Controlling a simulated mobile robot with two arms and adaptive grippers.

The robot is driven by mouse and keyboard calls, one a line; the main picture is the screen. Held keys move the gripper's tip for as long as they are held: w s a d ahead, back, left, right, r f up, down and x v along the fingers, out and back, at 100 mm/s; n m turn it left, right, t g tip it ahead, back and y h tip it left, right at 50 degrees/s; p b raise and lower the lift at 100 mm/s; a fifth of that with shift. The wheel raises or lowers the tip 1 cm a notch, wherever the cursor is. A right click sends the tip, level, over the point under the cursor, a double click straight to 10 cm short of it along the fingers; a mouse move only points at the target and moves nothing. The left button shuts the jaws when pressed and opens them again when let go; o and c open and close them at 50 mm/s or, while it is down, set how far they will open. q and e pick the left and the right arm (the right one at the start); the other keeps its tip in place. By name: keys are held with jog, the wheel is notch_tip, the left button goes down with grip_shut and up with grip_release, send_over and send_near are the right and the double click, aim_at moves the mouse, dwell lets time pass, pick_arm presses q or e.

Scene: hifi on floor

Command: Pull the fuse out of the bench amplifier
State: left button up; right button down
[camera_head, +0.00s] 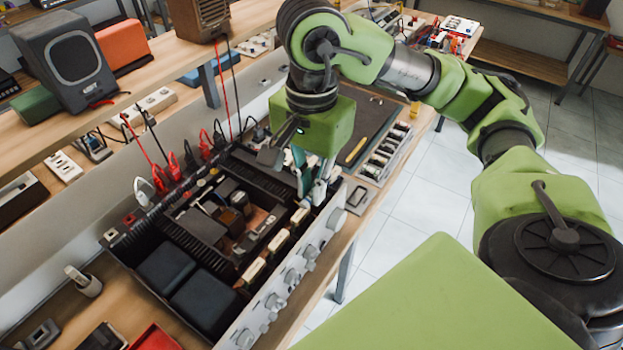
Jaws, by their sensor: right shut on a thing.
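The bench amplifier (155,262) lies open on the bench, with its black inside showing and a silver front panel with knobs along its right side. A row of small cream blocks (278,240) stands inside it along that panel. My right gripper (300,178) points down over the amplifier's far right corner, by the end of this row. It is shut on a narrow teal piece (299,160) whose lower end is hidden. I cannot make out the fuse itself near the fingers. My left gripper is out of view.
Red and black leads (178,165) rise from the amplifier's back edge. A shelf with a speaker (65,60) runs behind it. A dark mat (360,125) and a parts tray (387,155) lie beyond my gripper. Open tiled floor (400,210) is at the right.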

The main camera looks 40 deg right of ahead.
jog(key=shift+r+p, duration=1.4)
jog(key=shift+r, duration=0.55)
